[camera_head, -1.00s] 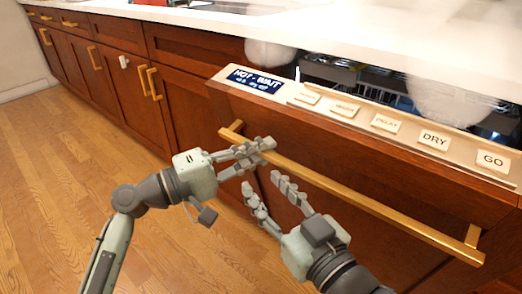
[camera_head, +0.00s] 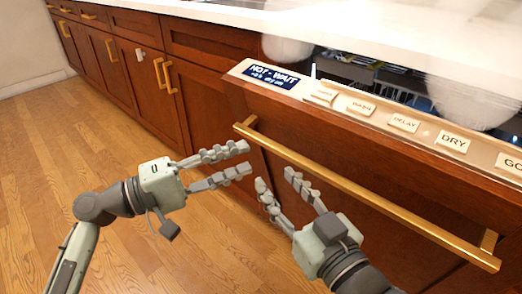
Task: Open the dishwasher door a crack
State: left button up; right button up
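The dishwasher door (camera_head: 330,150) is ajar. Its top edge leans out from under the counter, with a dark gap behind it showing racks and dishes. A gold bar handle (camera_head: 370,195) runs across its front. My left gripper (camera_head: 246,158) is open and empty, its fingertips just left of the handle's left end; I cannot tell whether they touch the door. My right gripper (camera_head: 275,177) is open and empty, below and in front of the handle. The control panel (camera_head: 350,105) on the door's top edge has a lit display (camera_head: 270,77) reading roughly "HOT - WAIT".
White steam-like puffs (camera_head: 470,103) hang at the gap. A white countertop (camera_head: 420,45) overhangs the dishwasher. Wooden cabinets (camera_head: 140,85) with gold handles line the left. The wooden floor (camera_head: 60,150) at left is clear.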

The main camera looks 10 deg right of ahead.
pick_arm(q)
jog(key=v, duration=0.4)
dwell(1.3)
